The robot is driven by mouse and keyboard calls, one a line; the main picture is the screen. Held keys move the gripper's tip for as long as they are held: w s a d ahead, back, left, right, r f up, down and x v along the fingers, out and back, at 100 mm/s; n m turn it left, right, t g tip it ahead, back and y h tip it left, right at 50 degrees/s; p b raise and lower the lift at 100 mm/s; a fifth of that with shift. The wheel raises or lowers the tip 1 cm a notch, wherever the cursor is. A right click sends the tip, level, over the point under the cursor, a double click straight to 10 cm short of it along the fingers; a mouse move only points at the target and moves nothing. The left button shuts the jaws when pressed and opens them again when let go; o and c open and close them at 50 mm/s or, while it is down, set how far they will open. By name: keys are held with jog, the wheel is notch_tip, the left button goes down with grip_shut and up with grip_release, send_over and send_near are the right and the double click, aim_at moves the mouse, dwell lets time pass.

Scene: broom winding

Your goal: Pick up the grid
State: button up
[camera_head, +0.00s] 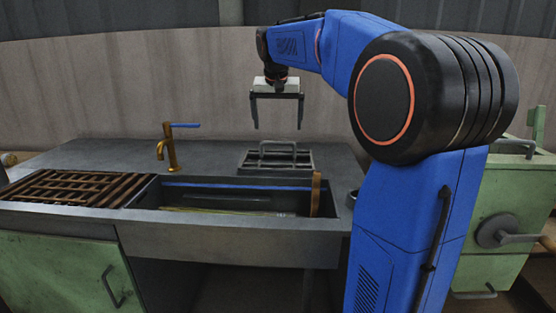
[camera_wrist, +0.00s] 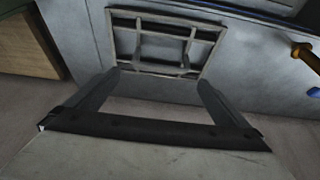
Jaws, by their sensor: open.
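The grid (camera_head: 261,160) is a dark grey metal frame with crossing bars and a raised handle. It lies flat on the grey counter, behind the right part of the sink. In the wrist view the grid (camera_wrist: 140,68) shows at the top, just beyond the fingertips. My gripper (camera_head: 277,128) is open and empty, pointing down above the grid and apart from it. In the wrist view my gripper (camera_wrist: 162,78) has its two fingers wide apart, with the grid's handle between and beyond their tips.
The sink basin (camera_head: 228,225) is in front of the grid, with a brown upright piece (camera_head: 316,194) at its right end. A brass tap (camera_head: 168,148) with a blue lever stands to the left. A brown slatted rack (camera_head: 75,187) lies at the far left. A wall stands behind the counter.

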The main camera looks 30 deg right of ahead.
aim_at(278, 141)
jog(key=shift+w+x, duration=0.2)
jog(key=shift+x, duration=1.55)
jog(key=shift+w+x, duration=0.15)
jog(key=shift+x, duration=1.65)
jog(key=shift+d+r, duration=0.1)
jog(key=shift+r, duration=0.05)
jog(key=shift+c, duration=0.3)
jog(key=shift+r, duration=0.1)
jog(key=c, duration=1.7)
